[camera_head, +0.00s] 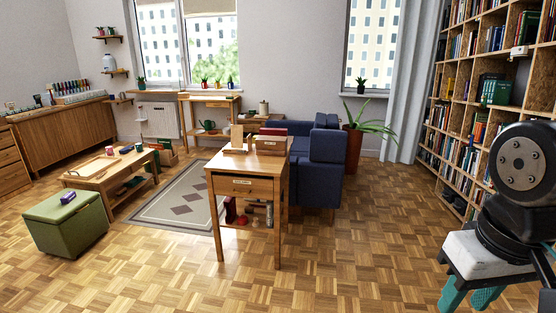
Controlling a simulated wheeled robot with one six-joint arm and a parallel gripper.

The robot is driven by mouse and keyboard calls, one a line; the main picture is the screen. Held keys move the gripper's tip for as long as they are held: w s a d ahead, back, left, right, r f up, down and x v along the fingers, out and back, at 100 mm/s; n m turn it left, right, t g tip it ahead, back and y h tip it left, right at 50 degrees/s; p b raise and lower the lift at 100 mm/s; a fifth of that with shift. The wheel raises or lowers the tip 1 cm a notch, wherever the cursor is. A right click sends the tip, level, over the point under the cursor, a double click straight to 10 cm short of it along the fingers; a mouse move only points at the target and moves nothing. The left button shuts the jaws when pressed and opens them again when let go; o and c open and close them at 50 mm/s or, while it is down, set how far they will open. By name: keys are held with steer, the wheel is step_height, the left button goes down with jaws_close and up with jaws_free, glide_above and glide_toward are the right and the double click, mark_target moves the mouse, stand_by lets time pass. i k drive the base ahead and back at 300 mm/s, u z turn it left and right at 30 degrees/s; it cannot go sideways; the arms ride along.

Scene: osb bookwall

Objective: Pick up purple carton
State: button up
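A small purple carton (67,197) lies on top of the green ottoman (66,222) at the left of the view. My gripper (468,298) shows at the lower right edge, with a pale body and teal fingers pointing down. It is far from the carton, across the room in the picture. The finger ends are cut off or hard to make out, so I cannot tell how far apart they are. I see nothing held between them.
A low wooden table (88,181) with cups and a tray stands just behind the ottoman. A taller wooden side table (242,187) stands mid-floor, before a blue sofa (325,168). A bookcase (445,130) lines the right. The front parquet floor (170,275) is clear.

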mark_target(68, 197)
steer(key=z, duration=0.5)
steer(key=i, duration=2)
steer(key=u, duration=0.35)
steer(key=i, duration=1.9)
steer(key=u, duration=3.1)
steer(key=k, duration=0.6)
steer(key=u, duration=0.55)
